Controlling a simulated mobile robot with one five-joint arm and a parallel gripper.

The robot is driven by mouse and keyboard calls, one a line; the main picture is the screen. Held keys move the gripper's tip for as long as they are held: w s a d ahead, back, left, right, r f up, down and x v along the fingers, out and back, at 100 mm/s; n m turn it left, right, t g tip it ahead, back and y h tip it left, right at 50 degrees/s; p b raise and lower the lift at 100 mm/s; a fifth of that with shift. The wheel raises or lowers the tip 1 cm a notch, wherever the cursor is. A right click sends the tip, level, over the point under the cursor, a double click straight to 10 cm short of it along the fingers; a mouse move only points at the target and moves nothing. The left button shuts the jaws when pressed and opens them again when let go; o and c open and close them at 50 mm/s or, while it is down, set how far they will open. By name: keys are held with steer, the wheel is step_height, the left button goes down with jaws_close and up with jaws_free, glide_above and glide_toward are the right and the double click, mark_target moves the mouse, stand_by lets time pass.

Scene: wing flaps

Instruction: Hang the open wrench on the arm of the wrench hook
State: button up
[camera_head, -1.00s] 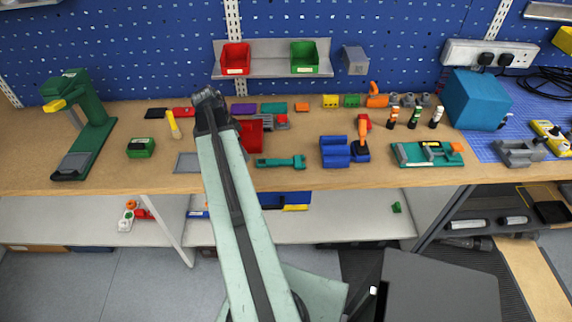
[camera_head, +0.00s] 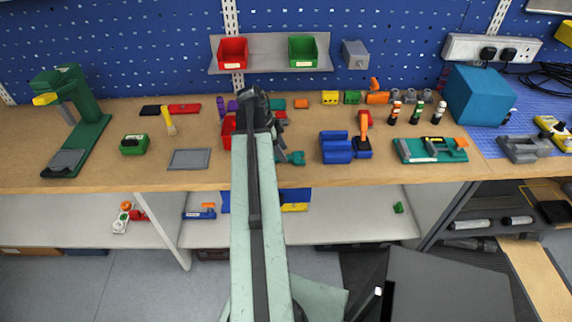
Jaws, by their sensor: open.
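A teal wrench (camera_head: 296,158), which I take for the open wrench, lies on the workbench just right of my arm. Its right end shows; the rest is hidden behind my arm. My gripper is at the far end of the arm, over the back middle of the bench. Its dark end (camera_head: 255,98) shows, but the fingers are hard to make out. It is open and I see nothing held in it. I cannot clearly pick out the wrench hook; a grey block (camera_head: 355,54) is mounted on the blue pegboard at the back.
A shelf (camera_head: 270,69) with a red bin (camera_head: 232,52) and a green bin (camera_head: 303,50) hangs behind my gripper. A blue holder (camera_head: 336,149) stands right of the wrench. A green stand (camera_head: 83,120) is at the left. The bench front is mostly clear.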

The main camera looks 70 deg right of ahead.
steer(key=shift+b+x, duration=0.45)
steer(key=shift+x, duration=0.7)
steer(key=shift+r, duration=0.1)
steer(key=shift+w, duration=0.1)
jaws_close()
stand_by(0.5)
